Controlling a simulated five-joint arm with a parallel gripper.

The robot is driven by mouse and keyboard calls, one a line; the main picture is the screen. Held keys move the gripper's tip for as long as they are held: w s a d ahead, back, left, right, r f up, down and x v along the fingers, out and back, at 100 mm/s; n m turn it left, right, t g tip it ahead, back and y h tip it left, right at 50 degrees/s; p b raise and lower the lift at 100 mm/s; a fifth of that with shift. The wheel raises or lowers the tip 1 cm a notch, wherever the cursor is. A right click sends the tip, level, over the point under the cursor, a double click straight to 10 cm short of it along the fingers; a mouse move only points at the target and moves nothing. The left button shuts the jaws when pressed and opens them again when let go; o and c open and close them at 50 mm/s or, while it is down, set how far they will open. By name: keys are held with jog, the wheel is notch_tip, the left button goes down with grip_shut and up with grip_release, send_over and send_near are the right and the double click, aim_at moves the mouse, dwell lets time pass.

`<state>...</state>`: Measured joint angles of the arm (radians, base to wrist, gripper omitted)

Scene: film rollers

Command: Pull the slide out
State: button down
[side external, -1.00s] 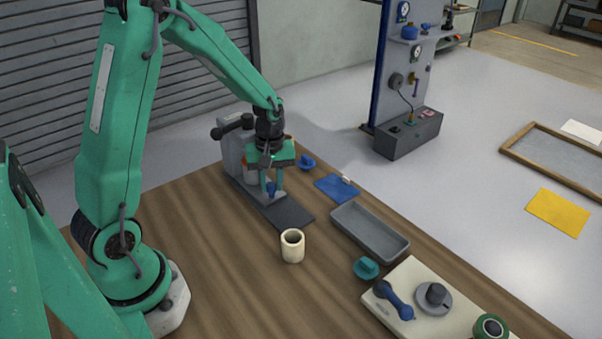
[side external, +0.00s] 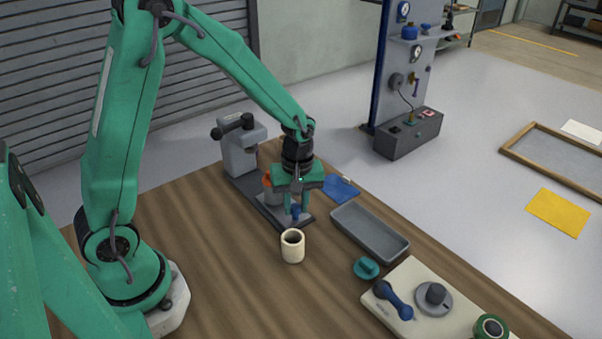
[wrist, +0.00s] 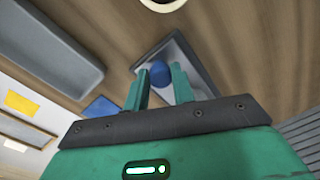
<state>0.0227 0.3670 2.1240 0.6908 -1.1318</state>
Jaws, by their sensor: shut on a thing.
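The slide (side external: 272,211) lies on the long dark base of a grey press-like machine (side external: 240,150), near the base's front end. A blue knob (side external: 296,213) stands on its front part. My gripper (side external: 297,206) points down and is shut on this knob. An orange-and-grey cylinder (side external: 268,190) stands behind the knob, partly hidden by my gripper.
A cream cup (side external: 292,247) stands close in front of the base's end. A grey tray (side external: 370,234) and a blue mat (side external: 340,188) lie to the right. A teal knobbed piece (side external: 366,268) and a pale board (side external: 408,275) with tools are at front right. Bare table lies left.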

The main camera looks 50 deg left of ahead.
jog(key=shift+w+d, duration=0.1)
jog(key=shift+d, duration=0.2)
jog(key=c, duration=1.2)
grip_release()
jog(key=shift+o, duration=0.2)
jog(key=shift+a+r, duration=0.1)
jog(key=shift+w+r, duration=0.1)
jog(key=shift+r, duration=3.7)
jog(key=shift+r, duration=0.1)
